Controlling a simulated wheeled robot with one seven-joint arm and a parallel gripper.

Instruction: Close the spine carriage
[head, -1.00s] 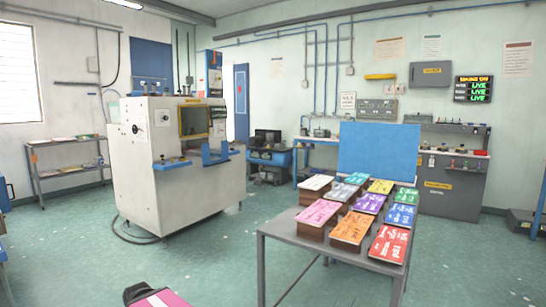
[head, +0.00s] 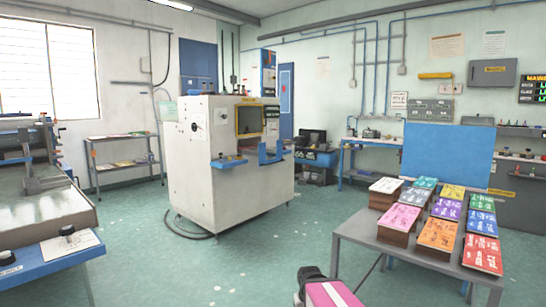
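No part in the head view is clearly marked as the spine carriage, and I cannot tell its position. A large off-white machine (head: 205,165) stands mid-floor with a yellow-framed dark window (head: 249,121). A blue ledge (head: 229,163) and a blue U-shaped bracket (head: 271,153) stick out at its front. At the left edge, a blue and grey bench machine (head: 45,210) is cut off by the picture. It has a sloped bed and a grey upright part. A pink and dark part, probably of my arm, shows at the bottom. My gripper's fingers are not in view.
A grey table (head: 362,243) at right holds several coloured stacks, with a blue panel (head: 447,154) behind it. A shelf rack (head: 124,161) stands by the left wall. A dark cable lies at the off-white machine's foot. The green floor (head: 220,270) between is open.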

